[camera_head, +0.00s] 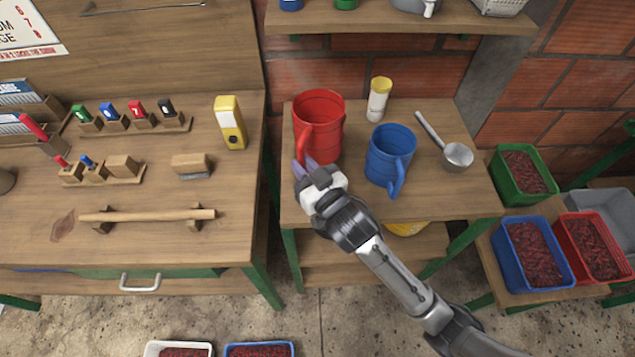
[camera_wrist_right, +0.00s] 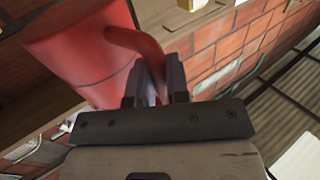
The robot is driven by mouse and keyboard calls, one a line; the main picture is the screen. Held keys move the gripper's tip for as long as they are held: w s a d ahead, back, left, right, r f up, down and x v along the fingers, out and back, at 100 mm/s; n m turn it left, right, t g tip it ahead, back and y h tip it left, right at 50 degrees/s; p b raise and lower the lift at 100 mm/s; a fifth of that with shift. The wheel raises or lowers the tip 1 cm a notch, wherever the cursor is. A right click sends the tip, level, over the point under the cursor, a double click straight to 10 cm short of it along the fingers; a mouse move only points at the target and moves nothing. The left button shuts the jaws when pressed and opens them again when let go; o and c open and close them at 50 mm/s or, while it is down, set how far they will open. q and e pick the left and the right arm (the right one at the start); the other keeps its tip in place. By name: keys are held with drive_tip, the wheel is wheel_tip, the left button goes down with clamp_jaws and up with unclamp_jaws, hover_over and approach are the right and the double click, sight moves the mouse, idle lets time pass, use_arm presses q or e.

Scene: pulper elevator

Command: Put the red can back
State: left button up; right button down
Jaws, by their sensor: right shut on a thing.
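The red can (camera_head: 319,108) stands upright at the back left of the small wooden table (camera_head: 345,205) in the head view. It looks like a large red mug with a side handle facing front left. My right gripper (camera_head: 305,168) is at that handle, low on the can's front. In the right wrist view the red can (camera_wrist_right: 75,50) fills the upper left, and its curved handle runs down between the two fingers of my right gripper (camera_wrist_right: 155,85), which is shut on it. Whether the can's base touches the table is hidden. My left gripper is not in view.
A blue can (camera_head: 390,155) stands just right of the red one. The workbench (camera_head: 230,180) lies left across a narrow gap. A shelf (camera_head: 400,20) hangs above. Crates of red berries (camera_head: 530,250) stand right.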

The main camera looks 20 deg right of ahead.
drive_tip(key=f+b, duration=0.1)
drive_tip(key=f, duration=0.2)
drive_tip(key=f+b, duration=0.1)
drive_tip(key=f, duration=0.2)
drive_tip(key=f+b, duration=0.2)
drive_tip(key=f, duration=0.2)
drive_tip(key=shift+w+a+f, duration=0.1)
drive_tip(key=shift+w+a, duration=0.1)
drive_tip(key=shift+a, duration=0.05)
drive_tip(key=shift+f, duration=0.4)
drive_tip(key=shift+f, duration=0.1)
drive_tip(key=c, duration=1.1)
unclamp_jaws()
